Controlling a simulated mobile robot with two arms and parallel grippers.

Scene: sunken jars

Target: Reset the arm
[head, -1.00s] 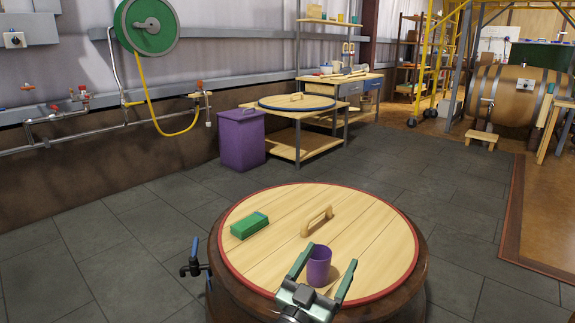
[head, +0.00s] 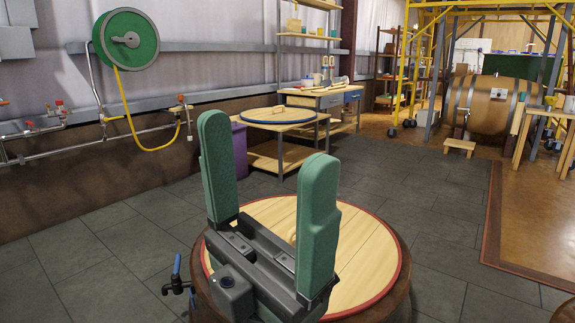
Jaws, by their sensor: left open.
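My left gripper (head: 267,148) is large and close to the camera, its two green fingers pointing up and spread wide apart. I see nothing between the fingers. It is in front of the round wooden lid (head: 362,245) with a red rim, which lies on a brown barrel. The gripper hides much of the lid and most of its handle. The purple cup and the green box on the lid are not visible now. My right gripper is not in view.
A purple bin (head: 239,150) stands partly hidden behind the gripper, beside a low wooden table (head: 268,157) bearing a blue-rimmed lid (head: 262,117). A tap (head: 177,278) sticks out at the barrel's left. Grey floor (head: 425,200) is clear to the right. A green hose reel (head: 126,39) hangs on the wall.

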